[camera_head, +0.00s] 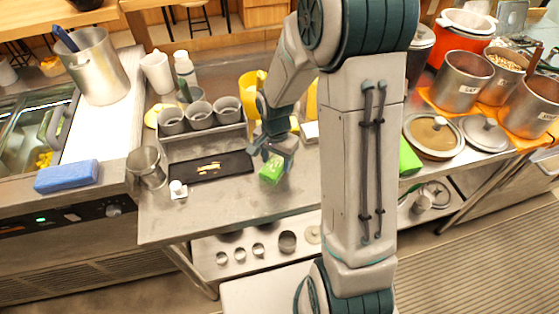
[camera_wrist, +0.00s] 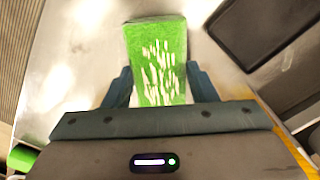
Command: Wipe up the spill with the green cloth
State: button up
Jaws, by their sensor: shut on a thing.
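My gripper (camera_head: 272,152) points down over the steel counter and is shut on a green cloth (camera_head: 271,171). In the wrist view the green cloth (camera_wrist: 157,45) is a block between my two fingers (camera_wrist: 160,88), with pale streaks across its face. Its lower end is hidden by my gripper. A dark tray (camera_head: 230,163) lies to the left of the cloth, with a few yellowish bits (camera_head: 208,167) on it. I cannot make out a clear spill on the counter; my arm hides part of the surface.
A rack of grey cups (camera_head: 199,117) stands behind the tray. A metal cup (camera_head: 147,167) and a small white item (camera_head: 178,189) are to its left. A blue sponge (camera_head: 66,176) lies further left. Another green block (camera_head: 408,157) and pots (camera_head: 465,80) are right of my arm.

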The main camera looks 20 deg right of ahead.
jog(key=shift+r, duration=0.1)
jog(key=shift+r+p, duration=2.8)
jog(key=shift+r, duration=1.15)
